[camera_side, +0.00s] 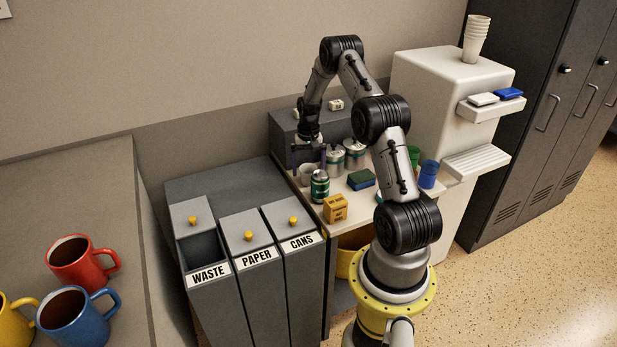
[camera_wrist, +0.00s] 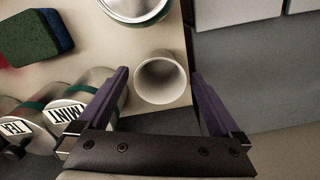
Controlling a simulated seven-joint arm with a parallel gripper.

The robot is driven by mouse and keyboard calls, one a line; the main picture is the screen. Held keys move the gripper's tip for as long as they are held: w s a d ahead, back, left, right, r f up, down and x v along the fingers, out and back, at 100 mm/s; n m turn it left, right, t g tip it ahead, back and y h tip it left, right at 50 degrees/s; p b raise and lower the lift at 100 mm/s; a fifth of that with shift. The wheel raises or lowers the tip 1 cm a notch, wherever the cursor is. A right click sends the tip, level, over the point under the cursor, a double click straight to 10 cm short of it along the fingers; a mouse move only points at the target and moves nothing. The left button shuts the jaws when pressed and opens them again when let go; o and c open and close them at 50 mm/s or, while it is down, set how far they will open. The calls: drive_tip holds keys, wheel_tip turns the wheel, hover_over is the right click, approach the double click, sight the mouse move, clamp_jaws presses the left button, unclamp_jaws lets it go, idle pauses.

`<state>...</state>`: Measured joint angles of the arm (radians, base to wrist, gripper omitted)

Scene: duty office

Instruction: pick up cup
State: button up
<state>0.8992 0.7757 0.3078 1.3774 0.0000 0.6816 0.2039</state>
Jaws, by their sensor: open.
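A small white cup (camera_wrist: 161,80) stands at the counter's edge, its round open mouth facing the wrist camera. In the side view the cup (camera_side: 306,173) is partly hidden near my fingers. My gripper (camera_wrist: 159,73) is open, with one dark purple finger on each side of the cup and a visible gap on both sides. In the side view my gripper (camera_side: 309,164) points down at the counter's back left. Whether the fingertips are level with the cup's rim or above it, I cannot tell.
A green can (camera_side: 319,187) stands close to the cup. Tea and mint canisters (camera_side: 336,159), a sponge (camera_side: 361,180), a yellow box (camera_side: 335,209) and a blue tumbler (camera_side: 428,174) share the counter. Labelled bins (camera_side: 250,235) adjoin it. Mugs (camera_side: 75,262) stand far left.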

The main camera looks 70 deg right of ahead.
drive_tip(key=shift+f, duration=0.55)
drive_tip(key=c, duration=1.3)
wheel_tip(320, 180, up, 10)
drive_tip(key=shift+r, duration=0.1)
